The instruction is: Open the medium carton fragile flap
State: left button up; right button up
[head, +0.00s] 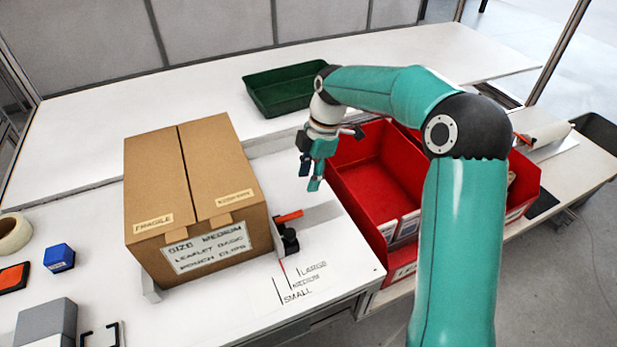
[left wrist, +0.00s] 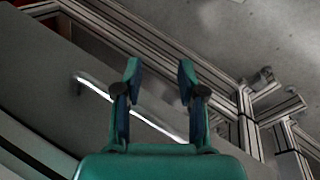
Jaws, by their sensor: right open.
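The medium carton (head: 195,185) stands on the white bench in the head view, its two top flaps shut and meeting at a middle seam. The fragile flap (head: 153,187) is the left one, with a "FRAGILE" label near its front edge. The right flap (head: 215,165) carries another label, too small to read surely. My right gripper (head: 314,184) is open and empty, pointing down to the right of the carton and apart from it. My left gripper (left wrist: 157,85) shows only in the left wrist view, open with nothing between its fingers; the carton is not in that view.
A black stop with an orange handle (head: 288,217) sits at the carton's right front corner. Red bins (head: 367,200) stand right of the bench, a green tray (head: 285,92) behind. A blue block (head: 59,257), tape roll (head: 14,232) and grey blocks (head: 47,322) lie at left.

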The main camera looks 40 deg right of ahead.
aim_at(157, 201)
jog(key=k, duration=1)
